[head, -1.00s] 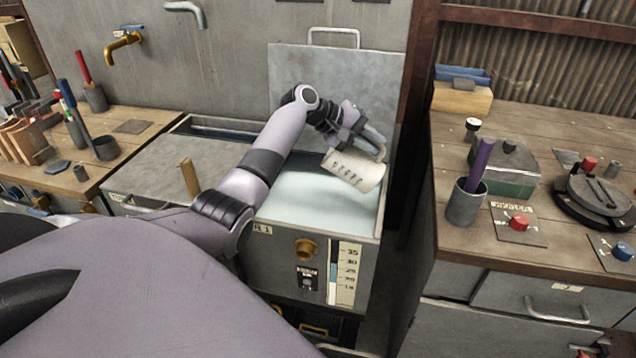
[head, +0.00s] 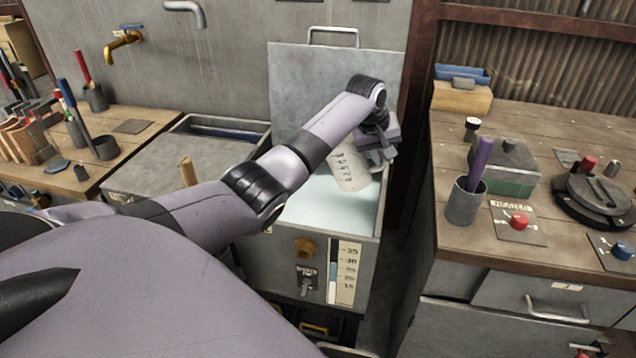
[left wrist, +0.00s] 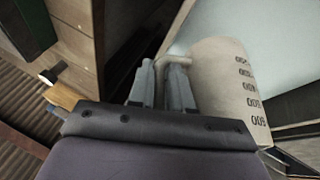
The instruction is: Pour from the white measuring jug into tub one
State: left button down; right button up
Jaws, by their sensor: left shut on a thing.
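The white measuring jug (head: 349,169) has dark marks on its side and is held tilted over the pale liquid in tub one (head: 330,212). In the left wrist view the jug (left wrist: 228,85) is right of the fingers, with its handle between them. My left gripper (head: 378,158) is shut on the jug's handle; it also shows in the left wrist view (left wrist: 165,72). I cannot see whether liquid is leaving the jug, as its mouth is not clear. My right gripper is not in view.
Tub one's lid (head: 285,85) stands raised behind it. A closed tub (head: 180,165) is to its left. The right bench (head: 550,135) holds a grey cup (head: 466,203) with a purple rod and a green box (head: 505,170). A brass tap (head: 124,43) is on the wall.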

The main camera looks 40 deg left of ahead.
aim_at(375, 170)
pick_arm(q)
jog(key=shift+f, duration=0.1)
jog(key=f+y, duration=0.1)
jog(key=f+g+y, duration=0.1)
jog(key=a+f+g+y, duration=0.1)
jog(key=shift+s+f+m, duration=0.2)
jog(key=shift+f+m, duration=0.1)
jog(key=shift+f, duration=0.05)
jog(key=shift+r, duration=0.15)
jog(key=shift+r, duration=1.4)
jog(key=shift+s+d, duration=0.1)
